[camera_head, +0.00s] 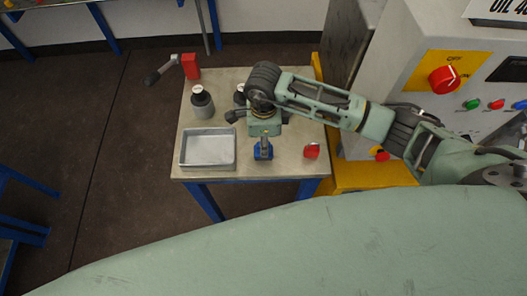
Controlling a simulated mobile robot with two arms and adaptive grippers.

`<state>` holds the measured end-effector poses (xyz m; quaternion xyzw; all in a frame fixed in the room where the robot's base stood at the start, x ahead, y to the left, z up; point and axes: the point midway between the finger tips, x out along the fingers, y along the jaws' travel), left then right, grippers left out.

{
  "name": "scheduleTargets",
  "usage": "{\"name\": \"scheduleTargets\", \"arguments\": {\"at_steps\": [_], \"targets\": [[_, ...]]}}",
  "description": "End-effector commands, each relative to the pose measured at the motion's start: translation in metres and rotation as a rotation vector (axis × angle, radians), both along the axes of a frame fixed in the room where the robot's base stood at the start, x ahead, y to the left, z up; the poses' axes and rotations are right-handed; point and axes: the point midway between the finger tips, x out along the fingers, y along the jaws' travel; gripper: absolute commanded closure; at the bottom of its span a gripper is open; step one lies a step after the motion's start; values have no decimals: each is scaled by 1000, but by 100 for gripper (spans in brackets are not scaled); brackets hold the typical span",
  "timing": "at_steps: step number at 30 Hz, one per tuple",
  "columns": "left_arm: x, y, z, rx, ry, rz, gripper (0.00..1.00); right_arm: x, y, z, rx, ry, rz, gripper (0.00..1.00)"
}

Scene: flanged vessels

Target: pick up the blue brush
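A small blue object (263,153), which looks like the blue brush, is near the front edge of the small table (285,163), between a metal tray and a red item. My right arm reaches in from the right, and its gripper (263,138) is directly above or at the blue object, partly covering it. I cannot tell whether the fingers touch it or are closed. My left gripper is not in view.
The grey metal tray (207,167) is empty. A dark bottle (202,104) stands behind it; another dark item is partly hidden by my arm. A red item (312,151) lies right. A red block (190,66) is at the back. A control cabinet (445,45) stands right.

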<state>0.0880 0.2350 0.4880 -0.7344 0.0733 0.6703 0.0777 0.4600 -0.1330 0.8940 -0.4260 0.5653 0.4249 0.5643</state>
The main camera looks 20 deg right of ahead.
Motion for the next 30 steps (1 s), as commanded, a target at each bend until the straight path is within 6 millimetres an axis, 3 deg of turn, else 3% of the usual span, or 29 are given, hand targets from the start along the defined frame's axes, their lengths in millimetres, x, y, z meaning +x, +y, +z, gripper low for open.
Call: {"name": "scheduleTargets", "arguments": {"at_steps": [1, 4, 12, 27, 30], "targets": [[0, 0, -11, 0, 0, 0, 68, 1, 0, -14, 2, 2, -2, 56], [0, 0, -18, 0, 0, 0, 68, 0, 0, -28, 2, 3, -1, 56], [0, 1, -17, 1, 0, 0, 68, 1, 0, -28, 2, -1, 0, 56], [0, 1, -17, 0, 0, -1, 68, 1, 0, -28, 2, -1, 0, 100], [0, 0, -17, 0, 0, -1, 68, 1, 0, -28, 2, -1, 0, 100]]}}
